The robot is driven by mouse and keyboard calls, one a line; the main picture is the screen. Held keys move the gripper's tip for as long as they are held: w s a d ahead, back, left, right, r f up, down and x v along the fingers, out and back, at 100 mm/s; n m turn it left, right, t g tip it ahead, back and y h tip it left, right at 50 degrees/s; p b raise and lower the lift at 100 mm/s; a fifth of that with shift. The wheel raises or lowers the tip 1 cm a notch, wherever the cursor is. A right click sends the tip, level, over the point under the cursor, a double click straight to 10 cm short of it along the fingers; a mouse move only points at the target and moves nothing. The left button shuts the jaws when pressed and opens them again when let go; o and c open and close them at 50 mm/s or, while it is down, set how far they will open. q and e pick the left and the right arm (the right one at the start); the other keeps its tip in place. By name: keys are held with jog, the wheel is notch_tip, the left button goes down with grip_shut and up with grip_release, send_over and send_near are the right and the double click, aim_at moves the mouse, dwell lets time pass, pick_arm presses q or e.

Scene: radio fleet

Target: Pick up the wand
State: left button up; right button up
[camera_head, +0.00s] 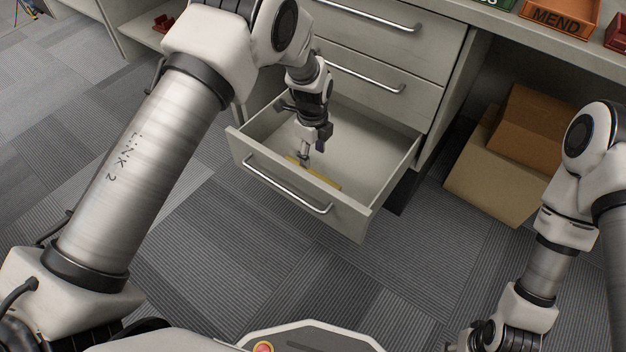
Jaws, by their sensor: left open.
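An open bottom drawer (390,180) of the grey cabinet holds a thin yellow strip (322,178) on its floor, partly hidden by the drawer front. It may be the wand or something under it; I cannot tell which. My left gripper (304,155) reaches down into the drawer, open, with its fingertips just above or at the strip's left end. Whether they touch anything is too small to tell. The end of my right arm shows at the lower right, and its fingers cannot be made out.
Two closed drawers with bar handles are above the open one. The open drawer's front has a handle (287,187). Cardboard boxes (510,150) stand under the desk at right. An orange tray (560,17) marked MEND sits on the desktop. The carpet in front is clear.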

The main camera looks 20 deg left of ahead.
aim_at(312, 171)
pick_arm(q)
notch_tip(312, 171, down, 8)
jog(key=b, duration=0.4)
jog(key=shift+w+a, duration=0.1)
jog(key=shift+a, duration=0.05)
jog(key=shift+r, duration=0.1)
grip_shut()
